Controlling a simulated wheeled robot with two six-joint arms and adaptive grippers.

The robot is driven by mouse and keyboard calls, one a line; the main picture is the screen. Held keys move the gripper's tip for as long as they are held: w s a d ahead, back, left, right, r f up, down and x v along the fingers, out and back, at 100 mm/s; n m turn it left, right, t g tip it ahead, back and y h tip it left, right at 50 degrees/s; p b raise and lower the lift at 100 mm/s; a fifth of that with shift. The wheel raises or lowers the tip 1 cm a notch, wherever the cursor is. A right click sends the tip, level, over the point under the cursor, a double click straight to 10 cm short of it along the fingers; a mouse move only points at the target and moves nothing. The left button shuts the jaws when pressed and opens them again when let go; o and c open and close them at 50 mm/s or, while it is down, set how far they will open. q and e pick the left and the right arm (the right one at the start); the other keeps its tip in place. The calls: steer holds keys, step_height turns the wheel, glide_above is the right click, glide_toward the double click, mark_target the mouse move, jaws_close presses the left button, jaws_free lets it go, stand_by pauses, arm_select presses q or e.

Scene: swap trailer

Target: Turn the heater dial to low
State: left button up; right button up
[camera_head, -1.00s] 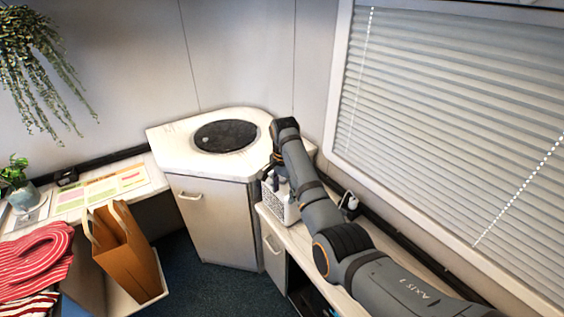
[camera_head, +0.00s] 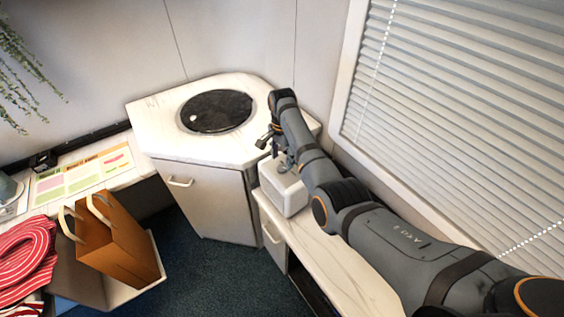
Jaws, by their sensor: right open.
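A small white box (camera_head: 286,194), which may be the heater, stands on the low side counter at the right. I cannot make out a dial on it; my right gripper and arm cover part of its top. My right gripper (camera_head: 273,150) is open over the far upper part of the box, beside the corner cabinet's front edge. I cannot tell whether its fingers touch anything. My left gripper is not in view.
A corner cabinet (camera_head: 150,125) with a round black inset (camera_head: 217,111) stands behind. A brown paper bag (camera_head: 115,245) and striped red cloth (camera_head: 25,255) are at left. The window blinds (camera_head: 480,110) rise close to my right arm. The side counter (camera_head: 335,255) has bare room in front.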

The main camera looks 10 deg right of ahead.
mark_target(282, 167)
step_height(282, 167, down, 3)
steer(key=shift+r, duration=0.1)
steer(key=shift+f, duration=0.4)
steer(key=shift+c, duration=0.5)
steer(key=c, duration=1)
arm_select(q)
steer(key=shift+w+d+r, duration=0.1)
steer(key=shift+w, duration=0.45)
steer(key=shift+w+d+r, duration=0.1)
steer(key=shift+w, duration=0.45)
arm_select(e)
steer(key=shift+c, duration=0.2)
